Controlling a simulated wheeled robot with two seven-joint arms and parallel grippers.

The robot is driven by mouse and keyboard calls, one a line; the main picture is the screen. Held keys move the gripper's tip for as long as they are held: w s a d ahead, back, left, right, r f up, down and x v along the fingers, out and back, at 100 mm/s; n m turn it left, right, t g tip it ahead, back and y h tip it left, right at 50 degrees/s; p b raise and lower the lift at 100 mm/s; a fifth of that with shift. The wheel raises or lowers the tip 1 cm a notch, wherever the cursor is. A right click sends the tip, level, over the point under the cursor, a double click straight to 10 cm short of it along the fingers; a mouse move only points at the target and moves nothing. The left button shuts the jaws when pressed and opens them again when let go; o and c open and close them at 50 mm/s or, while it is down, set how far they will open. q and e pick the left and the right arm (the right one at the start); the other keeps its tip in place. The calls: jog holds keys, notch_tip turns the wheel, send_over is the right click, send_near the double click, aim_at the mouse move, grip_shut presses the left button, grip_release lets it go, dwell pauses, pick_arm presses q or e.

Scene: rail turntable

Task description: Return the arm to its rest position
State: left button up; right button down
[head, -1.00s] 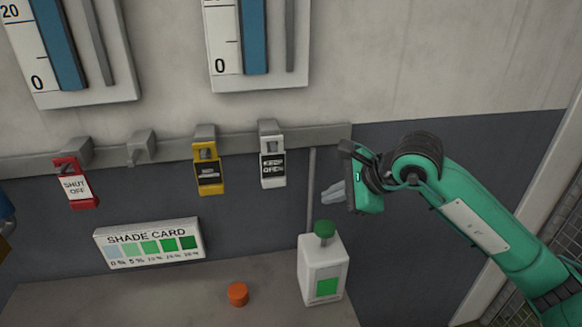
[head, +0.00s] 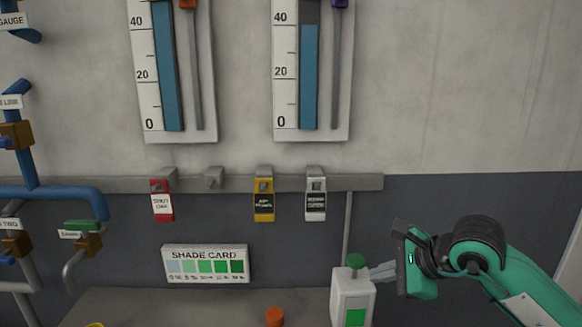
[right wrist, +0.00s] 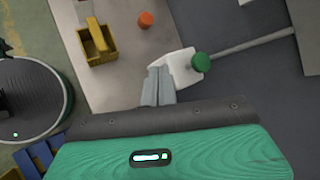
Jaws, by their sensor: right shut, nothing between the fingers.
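My right gripper (head: 384,271) is at the lower right of the head view, on a green arm that comes in from the right. Its grey fingers point left and are shut with nothing between them. In the right wrist view the right gripper (right wrist: 158,86) shows its two fingers together. A white bottle-like dispenser (head: 351,298) with a green knob stands close to the fingertips in the head view. It also shows in the right wrist view (right wrist: 182,68); I cannot tell whether they touch. My left gripper is not in view.
A grey rail (head: 340,183) carries red (head: 161,201), yellow (head: 264,204) and white (head: 316,203) tags. Below are a shade card (head: 205,264) and an orange cap (head: 274,316). Blue pipes (head: 60,191) run at left. A yellow bin (right wrist: 97,45) is on the bench. The wall at right is clear.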

jog(key=s+a+r+m+t+y, duration=0.1)
jog(key=s+a+r+m+y, duration=0.75)
jog(key=y, duration=0.65)
jog(key=w+d+f+m+t+h, duration=0.2)
jog(key=d+f+m+t+h, duration=0.15)
jog(key=m+t+h, duration=0.65)
jog(key=w+d+f+m+t+h, duration=0.25)
jog(key=d+m+t, duration=0.25)
jog(key=m, duration=0.9)
jog(key=s+d+f+m+g+h, duration=0.2)
jog(key=d+f+m+g+h, duration=0.3)
jog(key=f+m+h, duration=0.6)
jog(key=s+d+f+m+g, duration=0.2)
jog(key=s+f+m+g, duration=0.15)
jog(key=f, duration=0.35)
jog(key=s+d+f+m+g, duration=0.1)
jog(key=s+f+m+g, duration=0.2)
jog(key=f, duration=0.5)
jog(key=s+a+f+m+g+y, duration=0.1)
jog(key=s+f+g, duration=0.3)
jog(key=s, duration=0.4)
jog(key=s+a+f+m+g+y, duration=0.1)
jog(key=s+f+g, duration=0.2)
jog(key=s+f, duration=0.35)
notch_tip(320, 180, down, 30)
jog(key=s+g, duration=0.2)
jog(key=s+d+f+g, duration=0.1)
jog(key=s+d+f, duration=0.2)
jog(key=s+f, duration=1.6)
jog(key=shift+n, duration=0.3)
